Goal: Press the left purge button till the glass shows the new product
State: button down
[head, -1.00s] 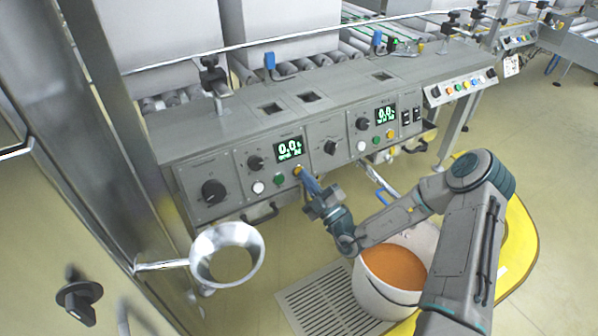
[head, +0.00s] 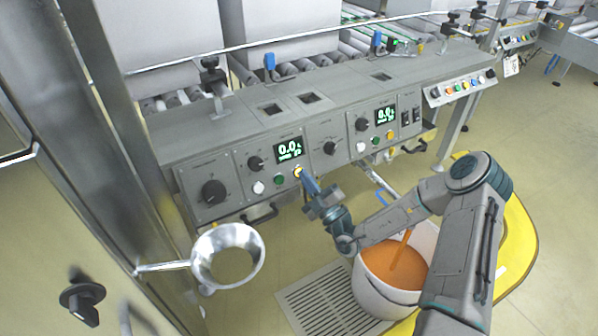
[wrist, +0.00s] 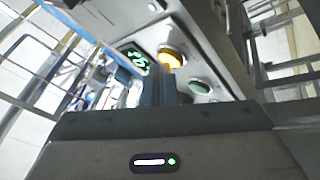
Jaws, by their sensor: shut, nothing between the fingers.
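The left purge button appears to be the yellow button (head: 298,172) on the left control panel (head: 232,180), beside a green and a white button; it looks lit, with a bright centre. It shows amber in the wrist view (wrist: 172,56). My gripper (head: 303,178) is shut and empty, its fingertips at this button and apparently touching it; the exact contact is hidden. The fingers (wrist: 158,88) partly cover the button in the wrist view. An orange stream (head: 402,250) falls into a white bucket (head: 367,297) holding orange product. I cannot make out the glass.
A second panel (head: 374,133) with its own display and buttons is to the right. A chrome ring (head: 229,281) on a bar stands in front at left. A floor grate (head: 318,303) lies beside the bucket. My arm passes over the bucket.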

jog(key=shift+s+d+r+p, duration=0.2)
jog(key=shift+s+d+p, duration=0.1)
jog(key=shift+s+p, duration=0.15)
jog(key=s+d+p, duration=0.1)
jog(key=s+r+p, duration=0.1)
jog(key=s+d+p, duration=0.1)
jog(key=s, duration=0.1)
jog(key=shift+d+r, duration=0.3)
jog(key=shift+r, duration=0.05)
dwell(0.5)
